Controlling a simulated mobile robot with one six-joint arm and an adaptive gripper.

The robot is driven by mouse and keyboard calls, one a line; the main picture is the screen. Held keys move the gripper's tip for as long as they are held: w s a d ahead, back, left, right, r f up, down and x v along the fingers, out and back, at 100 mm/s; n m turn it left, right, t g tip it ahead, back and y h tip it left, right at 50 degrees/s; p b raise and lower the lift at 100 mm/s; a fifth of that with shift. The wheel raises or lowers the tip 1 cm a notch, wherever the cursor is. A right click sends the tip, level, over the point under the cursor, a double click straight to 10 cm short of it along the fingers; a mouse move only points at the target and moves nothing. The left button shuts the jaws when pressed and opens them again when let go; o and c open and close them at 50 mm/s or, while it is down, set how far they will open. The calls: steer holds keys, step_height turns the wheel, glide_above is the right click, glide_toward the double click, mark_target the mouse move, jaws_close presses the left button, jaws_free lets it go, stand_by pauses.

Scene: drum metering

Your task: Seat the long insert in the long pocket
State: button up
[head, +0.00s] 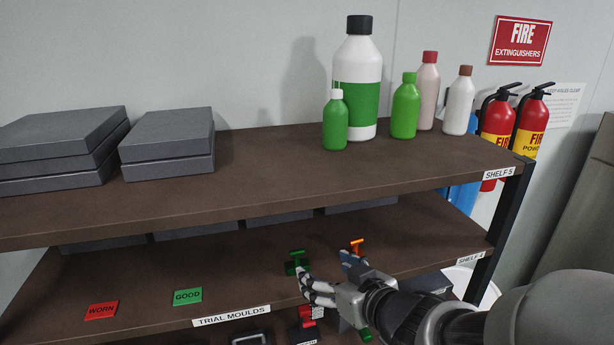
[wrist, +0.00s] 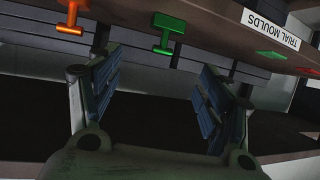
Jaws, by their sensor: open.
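A green T-shaped piece (head: 297,262) stands on the shelf labelled SHELF 4, left of my gripper (head: 326,268). An orange T-shaped piece (head: 356,246) stands to its right, partly behind my gripper. Both also show in the wrist view, orange (wrist: 71,20) at the upper left and green (wrist: 167,35) at the upper middle. My gripper is open and empty; in the wrist view its two fingers (wrist: 155,85) are spread below the pieces, with a gap to the green one. I cannot tell which piece is the long insert, and no long pocket is clearly visible.
A red WORN card (head: 101,310) and a green GOOD card (head: 187,296) lie left on the lower shelf (head: 235,265). The upper shelf (head: 265,165) overhangs it, bearing bottles and grey boxes (head: 168,145). Partly hidden red and dark items (head: 306,333) sit below the front edge.

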mark_target(299, 257)
steer(key=b+x, duration=0.1)
steer(key=x, duration=0.5)
steer(key=shift+f, duration=0.15)
steer(key=x, duration=0.5)
steer(key=shift+a+f, duration=0.1)
steer(key=shift+a, duration=0.25)
steer(key=shift+c, duration=0.3)
steer(key=c, duration=1.2)
steer(key=shift+o, duration=0.2)
